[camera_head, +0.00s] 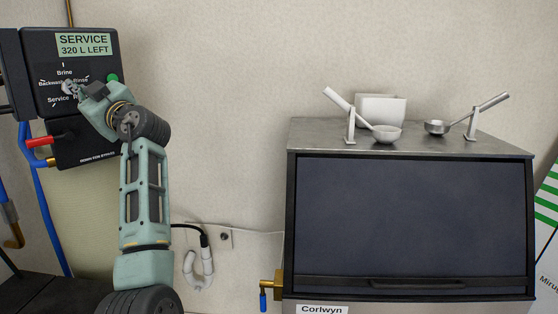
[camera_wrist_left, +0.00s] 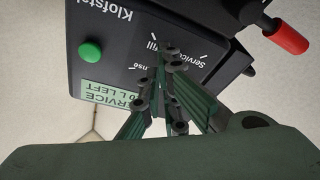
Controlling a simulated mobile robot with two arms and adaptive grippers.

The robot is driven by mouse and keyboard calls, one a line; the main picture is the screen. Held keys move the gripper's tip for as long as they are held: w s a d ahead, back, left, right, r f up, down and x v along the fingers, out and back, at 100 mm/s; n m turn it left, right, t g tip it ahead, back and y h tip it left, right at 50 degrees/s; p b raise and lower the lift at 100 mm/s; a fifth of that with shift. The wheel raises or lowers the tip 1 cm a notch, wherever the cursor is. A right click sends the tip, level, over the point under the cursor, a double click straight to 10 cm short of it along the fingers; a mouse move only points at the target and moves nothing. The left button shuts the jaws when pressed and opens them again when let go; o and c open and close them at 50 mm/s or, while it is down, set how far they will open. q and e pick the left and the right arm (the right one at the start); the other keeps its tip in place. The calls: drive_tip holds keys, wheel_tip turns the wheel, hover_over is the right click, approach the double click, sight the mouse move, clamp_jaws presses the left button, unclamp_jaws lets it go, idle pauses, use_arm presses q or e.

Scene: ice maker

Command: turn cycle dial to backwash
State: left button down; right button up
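The dark control box (camera_head: 105,60) is on the wall at the upper left of the head view. Its display (camera_head: 84,45) reads "SERVICE 320 L LEFT". The cycle dial (camera_head: 68,87) is a small grey knob among the labels Brine, Backwash, Rinse and Service, partly covered by my gripper. My left gripper (camera_head: 76,89) is at the dial, its fingers in front of the box face. In the left wrist view the box (camera_wrist_left: 110,60) appears upside down, and the fingers (camera_wrist_left: 160,72) converge over the dial area, hiding the dial. I cannot tell whether they grip it. My right gripper is out of view.
A green button (camera_head: 113,79) is right of the dial. A red-handled valve (camera_head: 40,142) and blue pipe (camera_head: 45,215) are below left. A dark-fronted ice maker (camera_head: 415,215) with scoops on top stands at right.

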use_arm(q)
drive_tip(key=shift+w+f, duration=0.35)
drive_tip(key=shift+w+d+f, duration=0.1)
drive_tip(key=shift+w+f, duration=0.05)
drive_tip(key=shift+f, duration=0.25)
drive_tip(key=s+d+b, duration=0.2)
drive_tip(key=d, duration=0.1)
drive_tip(key=s+d+b, duration=0.1)
drive_tip(key=shift+s+d, duration=0.25)
drive_tip(key=shift+d, duration=0.1)
idle(0.4)
